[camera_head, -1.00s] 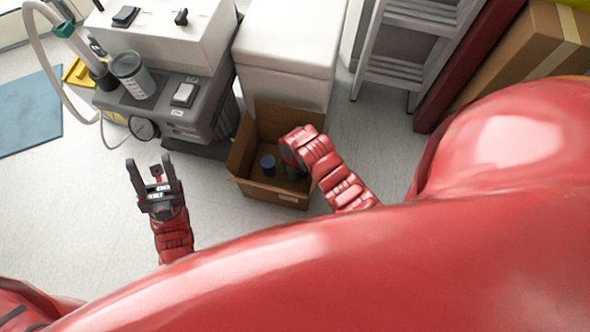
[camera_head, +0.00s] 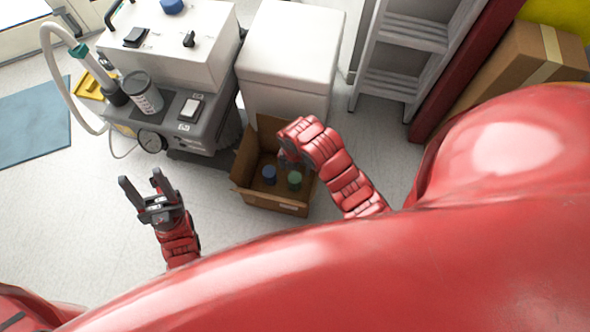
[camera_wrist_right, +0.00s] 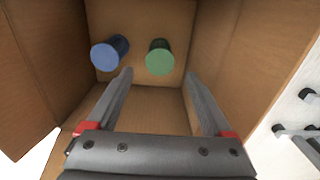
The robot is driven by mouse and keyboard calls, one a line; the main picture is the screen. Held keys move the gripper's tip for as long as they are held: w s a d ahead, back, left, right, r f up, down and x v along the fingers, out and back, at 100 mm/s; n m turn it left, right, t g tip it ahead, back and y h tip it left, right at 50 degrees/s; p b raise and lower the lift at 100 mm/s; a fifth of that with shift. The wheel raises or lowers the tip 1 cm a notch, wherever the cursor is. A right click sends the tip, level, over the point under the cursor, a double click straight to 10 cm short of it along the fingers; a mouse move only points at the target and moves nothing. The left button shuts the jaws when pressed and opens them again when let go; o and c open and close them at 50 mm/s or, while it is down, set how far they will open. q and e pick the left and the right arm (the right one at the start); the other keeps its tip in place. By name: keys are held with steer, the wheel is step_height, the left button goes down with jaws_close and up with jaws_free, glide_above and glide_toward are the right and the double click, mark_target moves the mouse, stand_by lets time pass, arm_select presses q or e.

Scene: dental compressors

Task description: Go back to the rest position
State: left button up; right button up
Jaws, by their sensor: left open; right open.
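My left gripper (camera_head: 147,189) is open and empty above the floor, left of the open cardboard box (camera_head: 283,207). My right gripper is over the box; in the head view its red wrist mostly hides it. In the right wrist view my right gripper (camera_wrist_right: 160,90) is open, with nothing between its fingers. A blue-topped cylinder (camera_head: 269,172) and a green-topped cylinder (camera_head: 294,179) stand in the box. In the right wrist view the blue one (camera_wrist_right: 106,54) and the green one (camera_wrist_right: 159,58) stand side by side beyond my fingertips.
A grey and white compressor unit (camera_head: 190,109) with a gauge and hose stands behind the box at left. A white cabinet (camera_head: 289,60) is behind the box. A stepladder (camera_head: 408,45) and another cardboard box (camera_head: 530,62) are at right. The floor around my left gripper is clear.

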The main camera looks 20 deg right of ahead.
steer(key=shift+r, duration=0.35)
stand_by(0.3)
